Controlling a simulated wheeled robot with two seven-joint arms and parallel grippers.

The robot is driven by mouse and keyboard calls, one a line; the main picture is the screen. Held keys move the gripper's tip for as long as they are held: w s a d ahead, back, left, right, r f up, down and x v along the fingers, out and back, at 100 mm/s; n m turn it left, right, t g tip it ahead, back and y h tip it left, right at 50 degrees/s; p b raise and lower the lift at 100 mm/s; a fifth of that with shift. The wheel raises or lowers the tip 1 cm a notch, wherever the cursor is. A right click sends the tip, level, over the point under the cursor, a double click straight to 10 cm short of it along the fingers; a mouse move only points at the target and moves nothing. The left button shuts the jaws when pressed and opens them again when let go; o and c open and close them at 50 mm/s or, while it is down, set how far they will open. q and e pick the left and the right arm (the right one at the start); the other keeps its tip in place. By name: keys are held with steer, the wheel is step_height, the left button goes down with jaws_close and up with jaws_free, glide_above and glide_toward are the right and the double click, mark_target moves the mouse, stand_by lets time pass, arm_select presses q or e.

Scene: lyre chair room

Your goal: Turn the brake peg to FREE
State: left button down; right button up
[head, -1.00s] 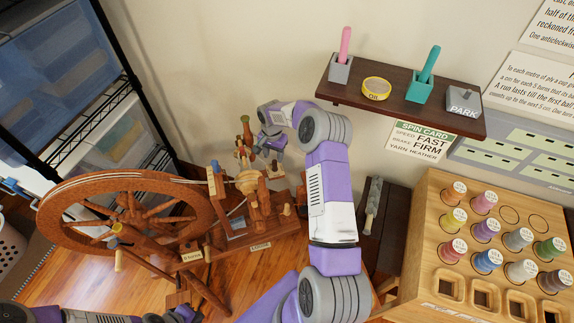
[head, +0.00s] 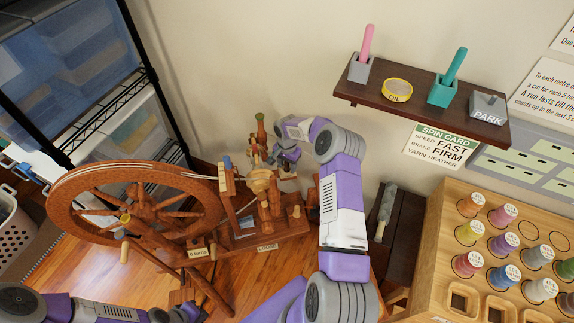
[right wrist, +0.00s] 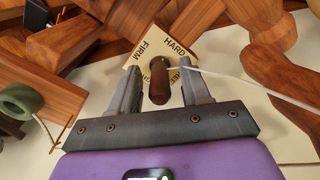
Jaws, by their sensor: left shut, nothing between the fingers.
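The dark brown brake peg (right wrist: 159,88) is in the right wrist view, in front of a small cream dial plate (right wrist: 150,50). The plate reads FIRM at upper left and HARD at upper right; other lettering is partly hidden behind the peg. My right gripper (right wrist: 158,88) is open, one finger on each side of the peg, with visible gaps. In the head view my right gripper (head: 282,160) is at the back of the spinning wheel (head: 135,215), and the peg is too small to make out. My left gripper (head: 188,314) is shut and empty at the bottom edge.
A pale thread (right wrist: 245,84) runs right from beside the peg. Wooden wheel parts crowd around the plate. A shelf (head: 415,108) with small items and a spin card (head: 438,144) reading FAST, FIRM are on the wall. A bobbin rack (head: 450,240) stands at right.

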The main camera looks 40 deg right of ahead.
jaws_close()
steer(key=shift+n+b, duration=0.35)
steer(key=shift+n, duration=2.35)
steer(key=shift+o, duration=0.3)
jaws_free()
step_height(320, 180, up, 8)
steer(key=shift+f+p, duration=0.2)
steer(key=shift+p, duration=0.95)
